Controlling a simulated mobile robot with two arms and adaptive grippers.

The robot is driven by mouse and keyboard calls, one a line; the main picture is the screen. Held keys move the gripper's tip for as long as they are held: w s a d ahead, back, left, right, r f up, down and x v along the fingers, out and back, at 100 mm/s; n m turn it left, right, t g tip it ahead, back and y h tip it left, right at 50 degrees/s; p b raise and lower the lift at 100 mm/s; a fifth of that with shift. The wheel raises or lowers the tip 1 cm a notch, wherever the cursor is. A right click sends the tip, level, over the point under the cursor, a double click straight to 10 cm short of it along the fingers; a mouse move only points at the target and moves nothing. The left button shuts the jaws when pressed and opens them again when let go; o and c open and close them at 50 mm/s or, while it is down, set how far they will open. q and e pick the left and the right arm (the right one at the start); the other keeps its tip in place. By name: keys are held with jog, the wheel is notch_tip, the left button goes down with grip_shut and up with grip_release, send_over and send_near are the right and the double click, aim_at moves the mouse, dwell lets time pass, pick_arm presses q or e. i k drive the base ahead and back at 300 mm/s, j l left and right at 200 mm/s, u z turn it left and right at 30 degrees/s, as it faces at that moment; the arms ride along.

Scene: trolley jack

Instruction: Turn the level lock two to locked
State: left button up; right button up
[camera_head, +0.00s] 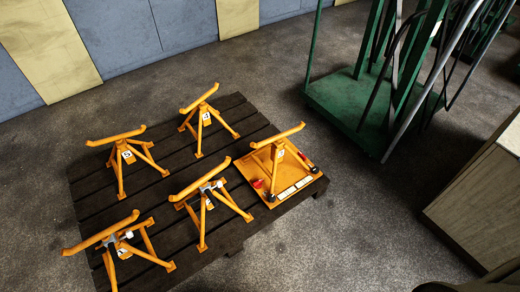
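Several orange stands with tripod legs and a tilted top bar stand on a dark pallet (237,243). The front left stand (148,257) and the front middle stand (230,200) show grey and white fittings below the bar, perhaps locks. The back left stand (121,180) and back middle stand (198,135) show no such fitting clearly. The right stand (277,170) rises from an orange base plate (254,172). Which part is level lock two, and its setting, I cannot tell. Neither gripper shows.
A green trolley (346,95) with uprights and hoses stands at the back right. A wooden-sided cabinet (470,205) is at the right edge. Grey and yellow wall panels (45,45) line the back. Bare floor (340,230) lies between pallet and cabinet. A dark shape fills the bottom right corner.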

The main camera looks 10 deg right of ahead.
aim_at(300, 154)
jog(key=i+l+u, duration=0.15)
jog(key=l+u, duration=0.25)
jog(key=l, duration=0.15)
jog(key=i+l+u, duration=0.1)
jog(key=l+u, duration=0.7)
jog(key=l, duration=0.25)
jog(key=k+l+u, duration=0.15)
jog(key=l+u, duration=0.25)
jog(key=l, duration=0.15)
